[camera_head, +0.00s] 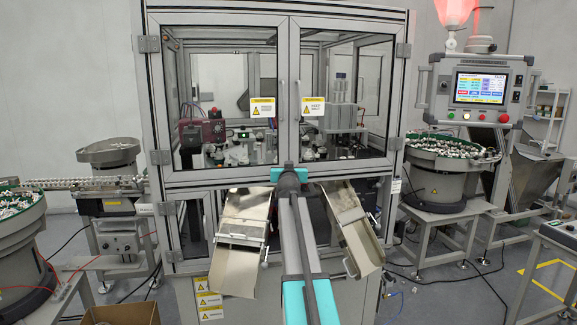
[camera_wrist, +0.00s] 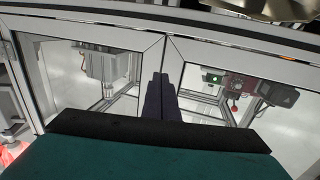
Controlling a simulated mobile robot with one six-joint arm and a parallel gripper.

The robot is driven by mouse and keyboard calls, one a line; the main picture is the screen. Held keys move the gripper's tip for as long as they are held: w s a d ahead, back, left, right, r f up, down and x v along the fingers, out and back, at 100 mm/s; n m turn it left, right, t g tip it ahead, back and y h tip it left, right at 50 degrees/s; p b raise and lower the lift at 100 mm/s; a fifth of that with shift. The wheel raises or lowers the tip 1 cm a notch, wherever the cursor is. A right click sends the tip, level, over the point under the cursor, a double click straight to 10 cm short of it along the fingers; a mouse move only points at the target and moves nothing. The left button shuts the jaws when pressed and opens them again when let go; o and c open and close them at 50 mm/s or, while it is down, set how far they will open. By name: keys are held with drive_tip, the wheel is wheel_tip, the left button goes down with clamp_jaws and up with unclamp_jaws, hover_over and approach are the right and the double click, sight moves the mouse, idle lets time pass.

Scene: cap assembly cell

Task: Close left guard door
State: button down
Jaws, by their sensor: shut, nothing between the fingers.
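The left guard door (camera_head: 215,19) is a grey-framed clear panel with a yellow-and-white warning label. It looks flush with the machine front and its inner edge meets the right guard door (camera_head: 345,22) at the middle; I cannot tell whether a slight gap is left. In the wrist view the picture is turned over, so the left door (camera_wrist: 235,55) lies at the right and the right door (camera_wrist: 85,28) at the left. My gripper (camera_wrist: 163,78) is shut and empty, with its fingertips near the seam. In the head view my arm hides it.
A left metal chute (camera_head: 235,268) and a right metal chute (camera_head: 358,240) stick out below the doors, either side of my arm. Bowl feeders (camera_head: 440,162) stand at both sides. A control panel (camera_head: 479,87) stands at the right. A cardboard box (camera_head: 120,314) lies at the lower left.

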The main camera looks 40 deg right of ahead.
drive_tip(key=s+a+b, duration=0.1)
drive_tip(key=s+a, duration=0.2)
drive_tip(key=s, duration=0.4)
drive_tip(key=shift+s+a+b, duration=0.3)
drive_tip(key=shift+s+b, duration=0.05)
idle(0.5)
